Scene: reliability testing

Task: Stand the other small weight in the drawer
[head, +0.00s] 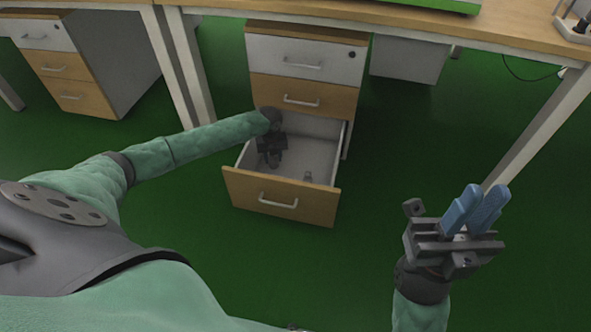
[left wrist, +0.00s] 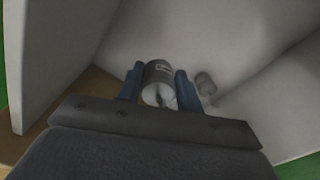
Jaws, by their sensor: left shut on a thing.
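The drawer (head: 232,182) is pulled open, with pale inner walls and a wooden front. My left gripper (head: 270,160) reaches down inside it, on its left side. In the left wrist view my left gripper (left wrist: 160,88) is shut on a small grey metal weight (left wrist: 158,78), a cylinder with a dark label, between its blue fingers. In the head view the gripper hides this weight. Another small weight (head: 308,176) stands on the drawer floor to the right; it also shows in the left wrist view (left wrist: 205,84). My right gripper (head: 485,192) is away from the drawer, its blue fingers close together.
The drawer belongs to a cabinet (head: 300,48) under a desk (head: 330,18). A second cabinet (head: 110,62) stands at the left. A white desk leg (head: 540,125) slants at the right. Green floor (head: 400,130) is clear between the drawer and my right gripper.

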